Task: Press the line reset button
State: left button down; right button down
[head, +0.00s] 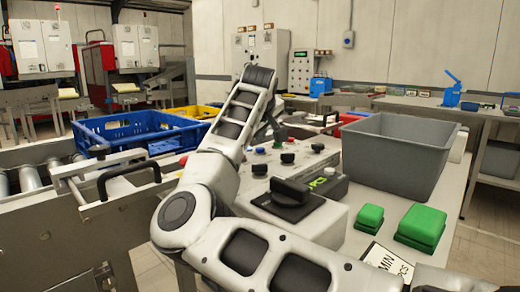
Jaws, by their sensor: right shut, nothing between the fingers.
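A grey control panel (318,222) stands in front of me with several buttons and knobs. No label naming the line reset button is readable. My right arm reaches in from the bottom right, bends at the left and extends over the panel. My right gripper (279,133) is partly hidden by the arm, near the panel's far side by the blue button; contact cannot be told. It is shut and empty. My left gripper is not in view.
A grey bin (396,158) stands right of the panel. Green blocks (421,226) lie in front of it, beside a white printed card (385,262). A blue crate (140,133) sits on the conveyor at the left. A black handle (128,178) rises near the arm.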

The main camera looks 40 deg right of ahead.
dwell(0.5)
dwell(0.9)
jog(key=shift+f, duration=0.1)
jog(key=shift+f+b, duration=0.3)
jog(key=shift+f, duration=0.15)
dwell(0.5)
jog(key=shift+f+b, duration=0.4)
dwell(0.4)
jog(key=shift+r+p, duration=0.7)
jog(key=shift+r, duration=0.2)
